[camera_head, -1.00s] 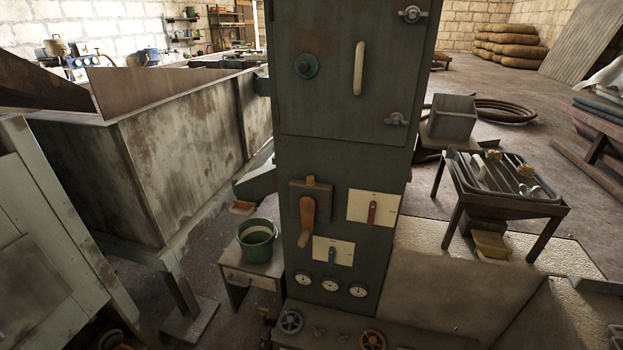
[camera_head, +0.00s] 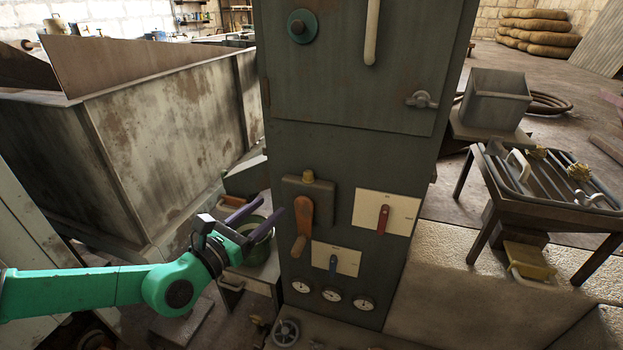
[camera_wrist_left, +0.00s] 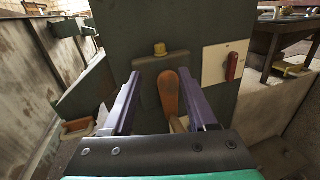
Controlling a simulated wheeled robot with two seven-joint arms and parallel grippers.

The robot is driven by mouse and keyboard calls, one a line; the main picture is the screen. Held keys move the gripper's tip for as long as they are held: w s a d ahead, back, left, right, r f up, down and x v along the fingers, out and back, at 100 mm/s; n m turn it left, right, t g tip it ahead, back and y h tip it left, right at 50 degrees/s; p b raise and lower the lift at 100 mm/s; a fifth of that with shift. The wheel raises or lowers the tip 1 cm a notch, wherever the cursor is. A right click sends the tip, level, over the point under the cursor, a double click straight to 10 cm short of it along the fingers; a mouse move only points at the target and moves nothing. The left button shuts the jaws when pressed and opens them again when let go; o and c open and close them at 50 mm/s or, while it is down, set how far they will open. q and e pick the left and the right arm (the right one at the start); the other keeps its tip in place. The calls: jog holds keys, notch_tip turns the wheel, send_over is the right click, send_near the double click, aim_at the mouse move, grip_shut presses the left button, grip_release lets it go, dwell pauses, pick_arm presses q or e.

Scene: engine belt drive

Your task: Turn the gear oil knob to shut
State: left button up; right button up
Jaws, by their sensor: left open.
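A red knob (camera_head: 382,219) stands upright on a white plate (camera_head: 401,212) on the cabinet front. A blue knob (camera_head: 333,263) is on a lower white plate (camera_head: 349,260); the labels are too small to read, so I cannot tell which is the gear oil knob. My left gripper (camera_head: 271,207) is open and empty, left of both knobs and in front of the cabinet near an orange lever (camera_head: 302,221). In the left wrist view the orange lever (camera_wrist_left: 169,92) shows between the open fingers (camera_wrist_left: 161,73), with the red knob (camera_wrist_left: 232,66) to the right.
The tall dark cabinet (camera_head: 350,110) has round gauges (camera_head: 333,295) below the plates. A green bucket (camera_head: 262,247) on a stool is partly behind my left gripper. A rusty tank (camera_head: 180,120) stands left. A tray table (camera_head: 540,185) stands right.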

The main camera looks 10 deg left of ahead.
pick_arm(q)
jog(key=p, duration=0.2)
send_near(306, 176)
jog(key=w, duration=0.3)
jog(key=x, duration=0.3)
jog(key=d+x, duration=0.1)
jog(key=x, duration=0.1)
jog(key=shift+w+p, duration=0.25)
jog(key=shift+p, duration=0.05)
grip_shut()
